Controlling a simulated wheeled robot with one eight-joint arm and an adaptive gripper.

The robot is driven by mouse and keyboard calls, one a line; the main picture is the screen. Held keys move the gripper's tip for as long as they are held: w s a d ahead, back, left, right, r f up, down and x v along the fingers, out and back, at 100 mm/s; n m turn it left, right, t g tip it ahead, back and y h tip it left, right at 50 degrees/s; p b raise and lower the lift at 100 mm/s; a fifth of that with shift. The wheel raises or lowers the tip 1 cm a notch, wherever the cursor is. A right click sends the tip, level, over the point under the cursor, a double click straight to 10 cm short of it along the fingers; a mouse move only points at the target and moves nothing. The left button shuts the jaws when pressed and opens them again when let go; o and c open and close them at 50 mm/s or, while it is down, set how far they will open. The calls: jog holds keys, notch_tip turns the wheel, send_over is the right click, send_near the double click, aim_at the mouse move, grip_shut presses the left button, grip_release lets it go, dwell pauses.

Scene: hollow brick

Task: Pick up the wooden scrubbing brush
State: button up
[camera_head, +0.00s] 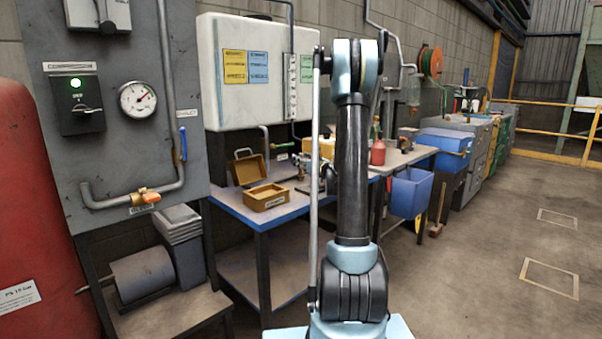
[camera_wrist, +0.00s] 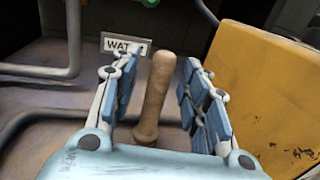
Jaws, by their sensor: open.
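A wooden handle (camera_wrist: 156,95), apparently the scrubbing brush's, stands nearly upright and slightly tilted in the wrist view. It lies between the two blue-padded fingers of my gripper (camera_wrist: 158,67). The fingers are open, one on each side of the handle, with a visible gap on both sides. The handle's lower end is by the pale gripper body. I see no bristles. In the head view my arm stands in front of that part of the bench, and I cannot make out the brush there.
A yellow block-like object (camera_wrist: 272,95) stands close to the right finger. Behind are a "WATER" label (camera_wrist: 112,43) and grey pipes (camera_wrist: 40,70). In the head view an open wooden box (camera_head: 267,197) sits on the blue-edged bench (camera_head: 262,216); a red bottle (camera_head: 378,153) stands farther right.

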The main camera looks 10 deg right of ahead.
jog(key=shift+w+a, duration=0.25)
jog(key=shift+w, duration=0.3)
jog(key=shift+c, duration=0.2)
grip_shut()
jog(key=shift+r, duration=0.1)
